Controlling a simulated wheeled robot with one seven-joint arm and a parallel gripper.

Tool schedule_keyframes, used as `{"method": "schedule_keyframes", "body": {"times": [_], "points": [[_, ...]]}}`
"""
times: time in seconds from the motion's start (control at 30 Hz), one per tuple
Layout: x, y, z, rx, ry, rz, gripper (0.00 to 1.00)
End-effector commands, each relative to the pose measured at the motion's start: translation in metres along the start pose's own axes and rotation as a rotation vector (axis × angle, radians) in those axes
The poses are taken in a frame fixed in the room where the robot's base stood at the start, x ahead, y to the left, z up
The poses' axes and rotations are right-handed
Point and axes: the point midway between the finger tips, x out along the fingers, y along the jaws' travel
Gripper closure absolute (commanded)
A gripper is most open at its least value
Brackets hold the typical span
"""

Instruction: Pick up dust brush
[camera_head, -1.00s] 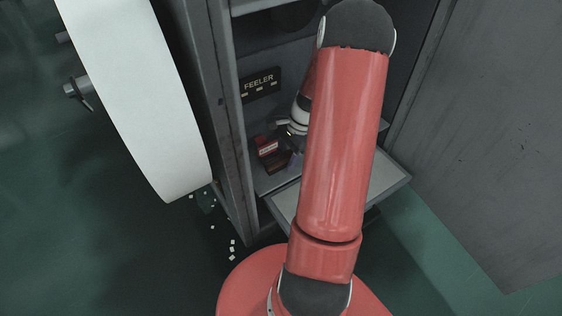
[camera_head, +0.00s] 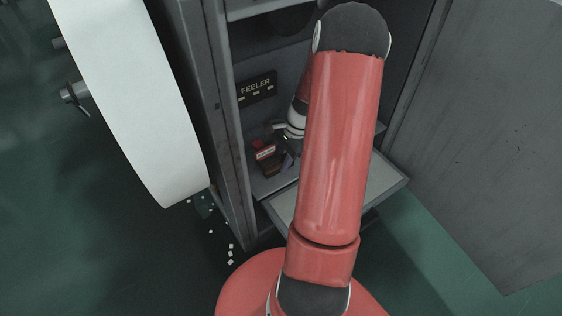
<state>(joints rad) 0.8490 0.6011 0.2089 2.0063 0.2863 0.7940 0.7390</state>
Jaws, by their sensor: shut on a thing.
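My gripper (camera_head: 289,143) is inside the open cabinet, low over its shelf and largely hidden behind my own red arm. Its fingers are small and dark here, and they are shut on the dust brush. The brush is hardly visible; I cannot make out its outline among the dark shapes under the hand. Close to the left of the gripper stands a small red box (camera_head: 265,153) with a pale label. A dark brown thing sits just below it, and a small purple patch shows by the fingers.
The grey cabinet (camera_head: 222,120) has a side wall close on the left and a FEELER sign (camera_head: 256,88) at its back. A grey tray (camera_head: 383,190) juts out at the front. A large white curved panel (camera_head: 125,90) stands left. White bits lie on the green floor.

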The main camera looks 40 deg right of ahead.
Motion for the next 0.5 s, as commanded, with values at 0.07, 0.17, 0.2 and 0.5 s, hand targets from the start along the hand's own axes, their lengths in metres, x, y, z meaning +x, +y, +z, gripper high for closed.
{"method": "schedule_keyframes", "body": {"times": [0.07,0.17,0.2,0.5], "points": [[-0.006,-0.001,0.002,-0.001,0.002,-0.001,0.96],[-0.017,-0.001,0.007,-0.002,0.003,-0.002,0.96],[-0.023,-0.001,0.009,-0.002,0.003,-0.003,0.96],[-0.030,0.053,0.012,0.004,0.000,0.000,0.96]]}}
